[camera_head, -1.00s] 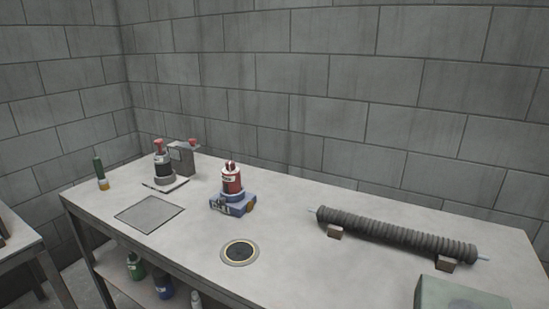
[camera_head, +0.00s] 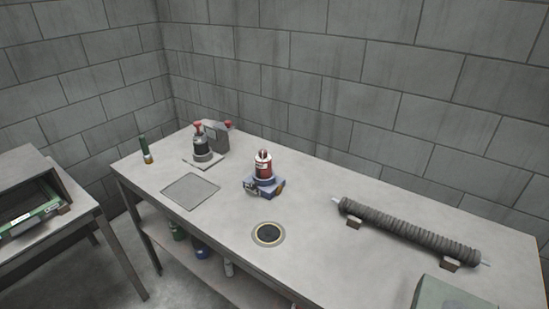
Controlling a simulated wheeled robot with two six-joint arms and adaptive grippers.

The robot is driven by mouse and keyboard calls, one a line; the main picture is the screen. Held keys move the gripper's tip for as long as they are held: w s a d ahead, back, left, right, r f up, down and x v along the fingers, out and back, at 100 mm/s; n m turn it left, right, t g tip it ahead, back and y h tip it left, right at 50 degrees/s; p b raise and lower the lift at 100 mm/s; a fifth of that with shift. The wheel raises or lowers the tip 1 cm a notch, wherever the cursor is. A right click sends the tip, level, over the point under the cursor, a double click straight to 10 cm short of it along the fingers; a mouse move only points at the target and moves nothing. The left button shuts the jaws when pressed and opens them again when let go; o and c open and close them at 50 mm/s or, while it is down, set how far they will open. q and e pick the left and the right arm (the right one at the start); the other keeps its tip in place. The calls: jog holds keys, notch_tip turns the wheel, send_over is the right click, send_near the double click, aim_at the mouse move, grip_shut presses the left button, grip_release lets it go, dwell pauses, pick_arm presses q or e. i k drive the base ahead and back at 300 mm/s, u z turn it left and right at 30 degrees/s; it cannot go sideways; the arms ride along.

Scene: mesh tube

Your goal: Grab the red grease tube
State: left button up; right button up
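A red tube with a white label (camera_head: 263,166) stands upright in a blue holder (camera_head: 265,188) near the middle of the workbench (camera_head: 320,208). It looks like the red grease tube. Neither of my grippers is in view, and nothing covers the red tube.
A dark bottle with a red top (camera_head: 201,146) stands beside a grey block at the bench's back left, near a small green tube (camera_head: 144,148). A ribbed dark cylinder (camera_head: 408,232) lies on supports at right. A side table (camera_head: 62,238) with a box stands left.

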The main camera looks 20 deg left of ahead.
aim_at(263, 167)
jog(key=z, duration=1.65)
jog(key=k, duration=0.7)
jog(key=u, duration=1)
jog(key=i, duration=0.45)
jog(key=z, duration=0.05)
